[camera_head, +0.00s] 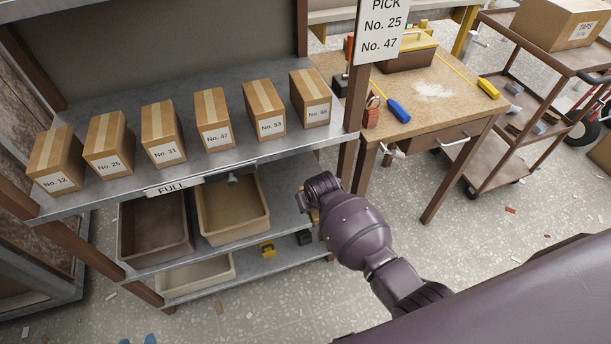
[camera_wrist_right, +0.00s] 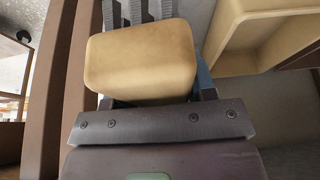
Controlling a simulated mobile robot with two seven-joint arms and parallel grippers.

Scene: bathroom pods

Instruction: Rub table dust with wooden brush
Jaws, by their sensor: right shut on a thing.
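My right gripper (camera_head: 306,203) is by the right end of the shelving unit, below its top shelf and near the post. In the right wrist view it is shut on the wooden brush (camera_wrist_right: 142,60), a tan block with grey bristles beyond it; in the head view the brush is mostly hidden by the gripper. White dust (camera_head: 435,91) lies in a patch on the wooden table (camera_head: 452,112) at the upper right, apart from the gripper. My left gripper is not in view.
A blue-handled tool (camera_head: 397,110), a yellow-handled tool (camera_head: 487,88) and a toolbox (camera_head: 410,57) are on the table. Several labelled boxes (camera_head: 213,120) line the top shelf (camera_head: 190,168); bins (camera_head: 235,205) sit below. A cart (camera_head: 500,170) stands right. Open floor (camera_head: 480,235) lies before the table.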

